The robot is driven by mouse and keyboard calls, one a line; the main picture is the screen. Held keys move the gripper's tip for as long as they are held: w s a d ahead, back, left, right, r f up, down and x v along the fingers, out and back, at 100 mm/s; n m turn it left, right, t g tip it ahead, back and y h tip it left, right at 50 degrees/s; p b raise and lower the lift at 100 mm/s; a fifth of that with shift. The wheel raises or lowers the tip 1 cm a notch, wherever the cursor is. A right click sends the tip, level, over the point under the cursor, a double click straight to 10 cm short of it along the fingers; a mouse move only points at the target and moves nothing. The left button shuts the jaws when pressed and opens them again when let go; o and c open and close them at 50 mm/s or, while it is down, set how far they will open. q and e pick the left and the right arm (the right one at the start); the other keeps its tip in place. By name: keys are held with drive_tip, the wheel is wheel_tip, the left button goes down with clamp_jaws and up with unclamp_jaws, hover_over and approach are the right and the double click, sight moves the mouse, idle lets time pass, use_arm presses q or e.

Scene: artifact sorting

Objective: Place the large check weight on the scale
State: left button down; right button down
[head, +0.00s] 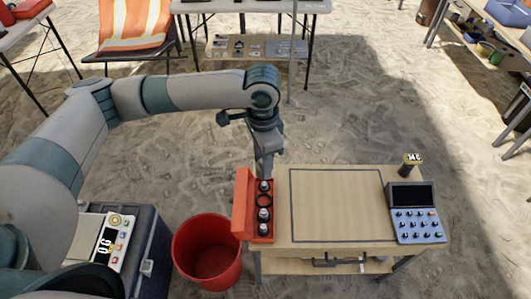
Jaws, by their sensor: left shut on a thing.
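An open red case (241,205) stands at the left end of the small wooden table and holds a row of check weights. Dark-topped weights (264,215) sit in its near part, and a dark ring, seemingly an empty slot, lies farther back. My left gripper (264,174) points down at the far end of the case, shut on a check weight (264,186). The weight is still at the case, and whether it is clear of its slot I cannot tell. A pale scale (93,241) with a display and buttons lies at left on a dark box. My right gripper is not visible.
A red bucket (207,251) stands on the sand between the dark box (151,262) and the table (337,242). A blue keypad device (415,212) and a small labelled cylinder (411,165) stand at the table's right end. The outlined middle of the tabletop is clear.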

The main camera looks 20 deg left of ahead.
use_arm(q)
drive_tip(key=a+r+n, duration=0.2)
drive_tip(key=r+n, duration=0.3)
drive_tip(key=r, duration=0.1)
drive_tip(key=s+a+r+n, duration=0.1)
drive_tip(key=a+r+n, duration=0.2)
drive_tip(key=r+n, duration=0.2)
wheel_tip(320, 180, up, 2)
drive_tip(key=shift+s+a+r, duration=0.2)
drive_tip(key=shift+s, duration=0.1)
drive_tip(key=shift+a, duration=0.1)
